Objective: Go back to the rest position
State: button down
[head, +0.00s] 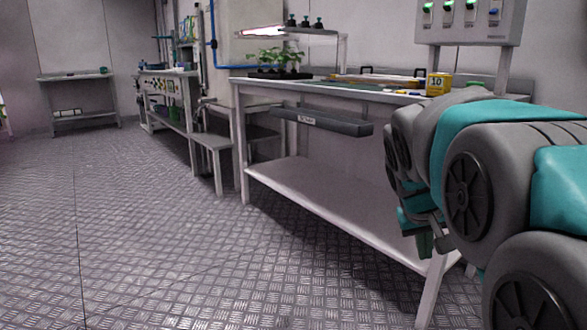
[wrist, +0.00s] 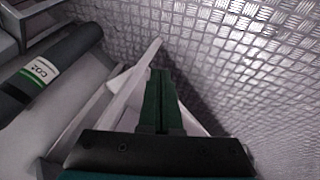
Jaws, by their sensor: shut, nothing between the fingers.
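My gripper (wrist: 161,72) shows in the wrist view with its two green fingers together and nothing between them. It points down towards the metal floor, beside a white table frame. In the head view my grey and teal arm fills the right side, in front of the workbench (head: 330,215). The gripper end hangs low there and is partly hidden by the arm.
The bench carries a plant tray (head: 278,74) and a yellow box (head: 438,84) marked 10. A control box (head: 470,20) is above. The patterned floor (head: 130,220) at left is clear.

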jog(key=s+a+f+g+y, duration=0.1)
jog(key=s+a+f+g, duration=0.3)
jog(key=s, duration=0.6)
jog(key=s+a+f+y, duration=0.2)
jog(key=s+a+f, duration=0.1)
jog(key=s+f, duration=0.55)
jog(key=s+a+f+g+y, duration=0.1)
jog(key=s+a+f+g, duration=0.2)
jog(key=s, duration=0.9)
notch_tip(320, 180, up, 14)
jog(key=t+p, duration=0.1)
jog(key=p, duration=1.4)
jog(key=shift+w+r+n, duration=0.15)
jog(key=shift+w+n, duration=0.25)
jog(key=shift+a, duration=0.1)
jog(key=shift+a, duration=0.1)
